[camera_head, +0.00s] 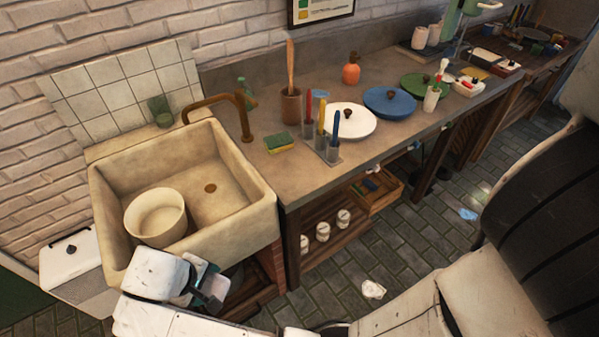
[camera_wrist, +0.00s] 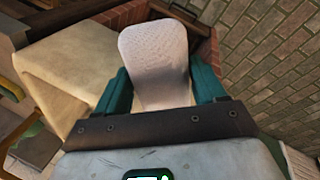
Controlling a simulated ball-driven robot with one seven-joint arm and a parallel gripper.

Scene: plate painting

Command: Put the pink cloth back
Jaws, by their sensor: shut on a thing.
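The pink cloth (camera_wrist: 153,50) shows in the wrist view as a pale pinkish, textured piece with a rounded end. It sticks out between the teal fingers of my gripper (camera_wrist: 160,82), which is shut on it. In the head view my gripper (camera_head: 210,287) is low in front of the sink's front right corner. I cannot make out the cloth there; my gripper and wrist seem to hide it.
The stone sink (camera_head: 258,195) with a white pot (camera_head: 156,217) in it stands just behind my gripper. The counter (camera_head: 290,172) to its right holds plates, brushes and a sponge (camera_head: 279,143). A white crumpled thing (camera_head: 373,289) and a blue piece (camera_head: 467,214) lie on the floor.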

